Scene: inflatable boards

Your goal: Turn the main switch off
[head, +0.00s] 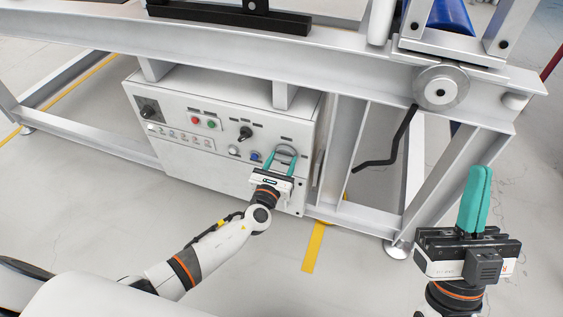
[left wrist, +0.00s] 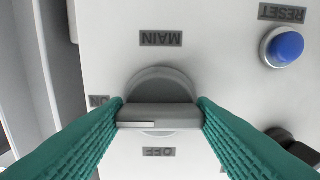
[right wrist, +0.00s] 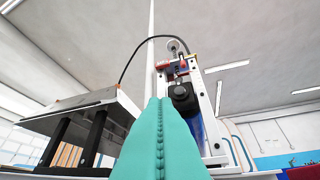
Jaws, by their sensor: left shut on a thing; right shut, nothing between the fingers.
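The main switch is a round grey knob (left wrist: 160,84) with a raised bar handle (left wrist: 160,116); its labels appear upside down in the left wrist view. The handle lies level there, its white pointer line on the left half, towards the ON label (left wrist: 98,101). The OFF label (left wrist: 158,152) is below the knob. My left gripper (left wrist: 160,118) is shut on the handle, one teal finger at each end. In the head view my left gripper (head: 281,163) is at the panel's right end, partly covering the switch. My right gripper (head: 478,200) is shut and empty, away from the panel.
The control box (head: 235,182) sits under a grey metal frame (head: 220,45). A blue reset button (left wrist: 286,47) is near the switch, and a black rotary knob (head: 246,132) and red button (head: 195,120) are further left. A black crank handle (head: 400,140) hangs from the frame.

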